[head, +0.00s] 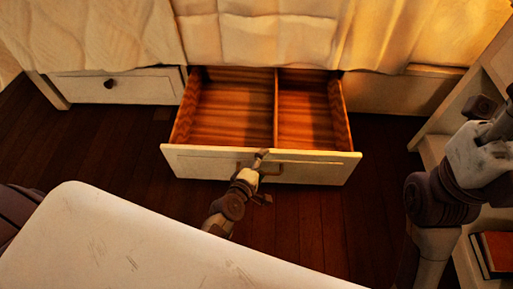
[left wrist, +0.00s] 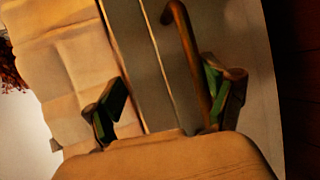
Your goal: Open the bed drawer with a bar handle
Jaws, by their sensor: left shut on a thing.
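The bed drawer (head: 190,160) stands pulled well out from under the bed in the head view, its two-part wooden inside showing empty. Its bar handle (head: 275,171) is on the middle of the pale front, partly hidden by my left gripper (head: 262,176). The left gripper is at the handle and shut on it. In the left wrist view the bar handle (left wrist: 190,50) runs down to the right finger of the gripper (left wrist: 165,105); the fingers stand well apart and the exact contact is unclear. My right gripper (head: 492,112) is at the right edge, away from the drawer, its fingers unclear.
A second drawer with a round knob (head: 109,83) is closed at the left. Pale bedding (head: 270,35) hangs above the drawers. A shelf unit (head: 440,125) with books (head: 495,252) stands at the right. Dark wooden floor (head: 310,225) lies free in front of the drawer.

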